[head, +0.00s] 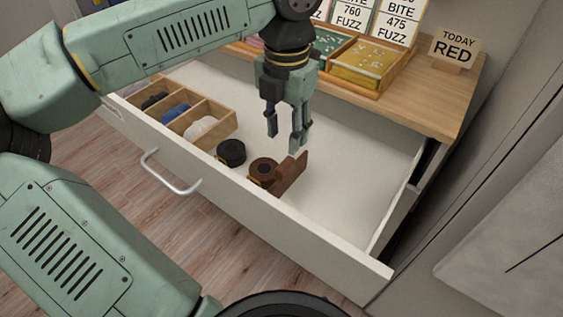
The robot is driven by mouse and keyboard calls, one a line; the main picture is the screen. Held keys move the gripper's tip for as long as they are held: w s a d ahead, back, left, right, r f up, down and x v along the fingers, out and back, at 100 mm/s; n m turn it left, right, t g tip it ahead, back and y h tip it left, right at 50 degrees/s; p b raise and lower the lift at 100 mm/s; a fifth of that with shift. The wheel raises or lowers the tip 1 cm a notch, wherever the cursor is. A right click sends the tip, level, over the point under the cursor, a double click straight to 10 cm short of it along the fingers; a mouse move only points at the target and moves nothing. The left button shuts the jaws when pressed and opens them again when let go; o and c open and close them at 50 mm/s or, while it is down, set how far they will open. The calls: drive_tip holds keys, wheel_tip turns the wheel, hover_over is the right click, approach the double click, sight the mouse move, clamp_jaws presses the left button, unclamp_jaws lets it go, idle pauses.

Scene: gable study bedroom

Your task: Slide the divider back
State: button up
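A dark brown upright plate, which looks like the divider (291,175), stands in the open white drawer (345,180) near its front wall. A brown roll (262,172) sits just left of it; I cannot tell whether they touch. My gripper (284,141) is above the drawer, pointing down, with its fingers apart and nothing between them. The fingertips appear a little above and behind the plate. The plate's lower edge is partly hidden behind the roll.
A black roll (231,152) lies left of the brown one. A wooden compartment box (219,137) holds dark, blue and white items. The drawer's right side is bare. The top (430,105) carries trays and a "TODAY RED" sign (454,48).

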sight(285, 163)
wheel_tip(285, 163, down, 9)
drive_tip(key=shift+f+p, duration=0.1)
drive_tip(key=shift+p, duration=0.25)
drive_tip(key=shift+c, duration=0.2)
clamp_jaws()
idle(0.6)
